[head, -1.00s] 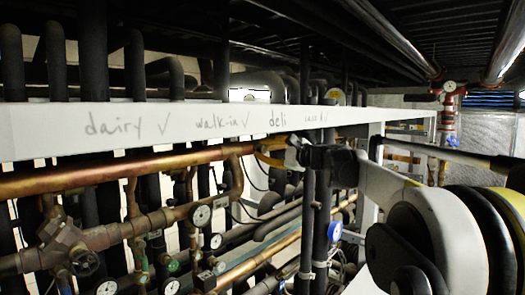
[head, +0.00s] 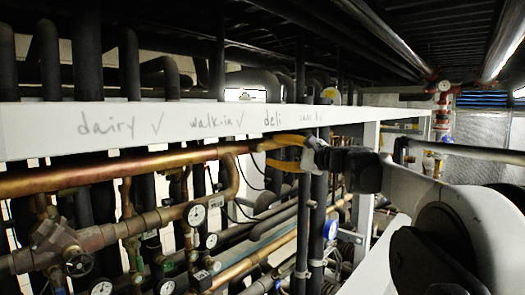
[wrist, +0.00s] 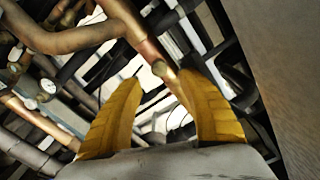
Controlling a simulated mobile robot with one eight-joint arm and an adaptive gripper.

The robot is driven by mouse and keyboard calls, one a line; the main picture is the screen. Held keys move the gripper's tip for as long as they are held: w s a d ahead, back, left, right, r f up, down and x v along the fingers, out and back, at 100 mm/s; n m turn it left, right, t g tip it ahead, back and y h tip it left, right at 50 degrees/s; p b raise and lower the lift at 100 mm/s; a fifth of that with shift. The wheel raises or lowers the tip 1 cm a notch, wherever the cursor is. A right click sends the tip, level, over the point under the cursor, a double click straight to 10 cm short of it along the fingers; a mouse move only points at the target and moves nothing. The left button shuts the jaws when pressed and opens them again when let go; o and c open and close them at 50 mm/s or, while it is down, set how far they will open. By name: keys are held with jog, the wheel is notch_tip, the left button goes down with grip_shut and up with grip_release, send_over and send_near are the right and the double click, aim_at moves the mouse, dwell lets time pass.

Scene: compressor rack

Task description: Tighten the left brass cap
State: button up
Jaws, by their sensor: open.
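My gripper (head: 266,154) is open in the head view, its two yellow fingers pointing left at the right end of the thick copper pipe (head: 110,170), just under the white rail. In the wrist view my gripper (wrist: 160,77) shows its fingers spread apart with nothing held. No cap is clear in the head view.
The white rail (head: 170,122) with handwritten labels runs just above my gripper. Pressure gauges (head: 196,215), a bulky pipe valve (head: 60,247) and black pipes crowd the left and middle. A dark vertical pipe (head: 319,225) stands below my wrist.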

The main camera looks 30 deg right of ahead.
jog(key=v, duration=0.5)
jog(key=shift+s, duration=0.1)
jog(key=shift+f, duration=0.1)
dwell(0.3)
